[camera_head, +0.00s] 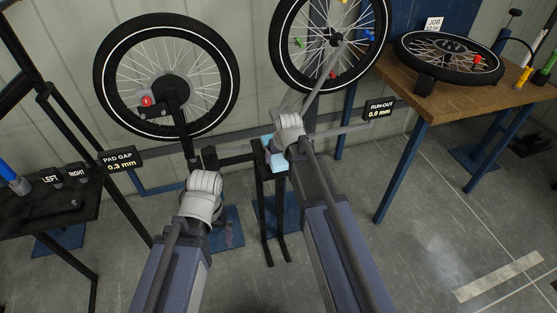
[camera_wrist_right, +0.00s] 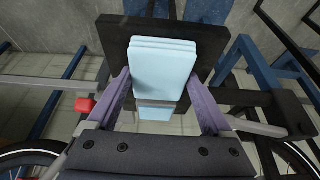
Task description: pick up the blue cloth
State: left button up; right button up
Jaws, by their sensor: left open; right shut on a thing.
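The blue cloth (camera_wrist_right: 164,72) is a light blue folded stack in the right wrist view. It lies between the two fingers of my right gripper (camera_wrist_right: 160,88), which is shut on its sides. A dark square plate (camera_wrist_right: 215,45) is close behind the cloth; I cannot tell whether they touch. In the head view the cloth (camera_head: 276,160) shows at the top of a black stand, partly hidden by my right wrist. My left gripper (camera_head: 208,158) is open and empty, left of the stand.
Two upright wheels (camera_head: 215,70) (camera_head: 281,60) stand behind. A wooden bench (camera_head: 440,98) with a flat wheel is at right. A dark table (camera_head: 70,215) is at left.

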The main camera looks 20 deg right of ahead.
aim_at(279, 158)
jog(key=c, duration=0.3)
jog(key=shift+r, duration=0.1)
jog(key=shift+c, duration=0.2)
notch_tip(279, 158, up, 10)
jog(key=p, duration=1)
jog(key=shift+r, duration=0.2)
jog(key=o, duration=0.9)
jog(key=shift+c, duration=0.2)
jog(key=c, duration=0.7)
jog(key=shift+w, duration=0.1)
